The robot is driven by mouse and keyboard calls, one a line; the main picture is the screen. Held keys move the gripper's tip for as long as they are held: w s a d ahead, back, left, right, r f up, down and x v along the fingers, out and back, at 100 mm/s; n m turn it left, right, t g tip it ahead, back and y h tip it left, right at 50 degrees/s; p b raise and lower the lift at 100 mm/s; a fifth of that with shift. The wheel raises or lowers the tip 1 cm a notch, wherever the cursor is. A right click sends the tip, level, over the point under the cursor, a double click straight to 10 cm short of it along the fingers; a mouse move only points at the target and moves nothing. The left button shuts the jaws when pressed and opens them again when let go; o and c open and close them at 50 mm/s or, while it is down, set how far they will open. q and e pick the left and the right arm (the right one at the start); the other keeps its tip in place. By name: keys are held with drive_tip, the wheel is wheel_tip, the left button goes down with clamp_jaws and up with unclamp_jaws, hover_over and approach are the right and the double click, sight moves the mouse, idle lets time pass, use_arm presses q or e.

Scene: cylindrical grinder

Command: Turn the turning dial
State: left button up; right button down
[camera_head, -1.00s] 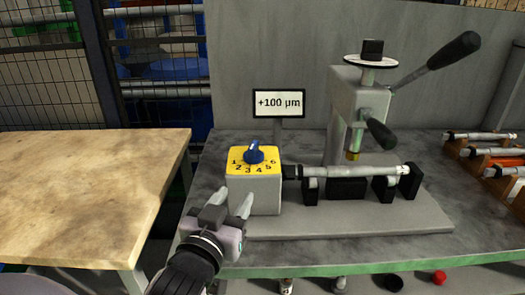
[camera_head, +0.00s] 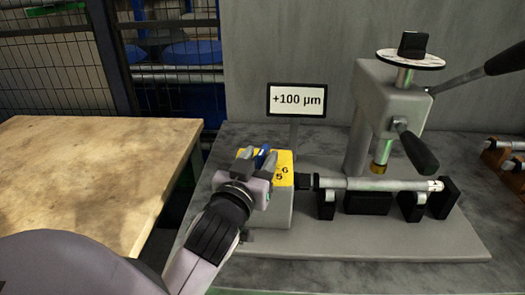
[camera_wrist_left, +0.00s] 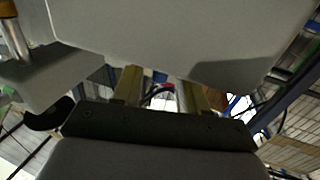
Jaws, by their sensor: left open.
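The blue turning dial (camera_head: 262,156) sits on the yellow top of a grey box (camera_head: 277,208). My left gripper (camera_head: 257,158) is open at the dial, with its fingers on either side of the blue knob. The gripper body hides much of the numbered face; 5 and 6 still show. I cannot tell whether the fingers touch the dial. In the left wrist view, the two fingers (camera_wrist_left: 160,90) stand apart, and a large grey surface fills the upper part. My right gripper is not in view.
A sign (camera_head: 297,99) behind the box reads +100 µm. A metal shaft (camera_head: 375,184) on black supports lies right of the box, below a lever press (camera_head: 390,105). A wooden table (camera_head: 90,180) stands at left with a bare top.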

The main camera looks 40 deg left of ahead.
use_arm(q)
drive_tip(key=shift+x, duration=1.1)
clamp_jaws()
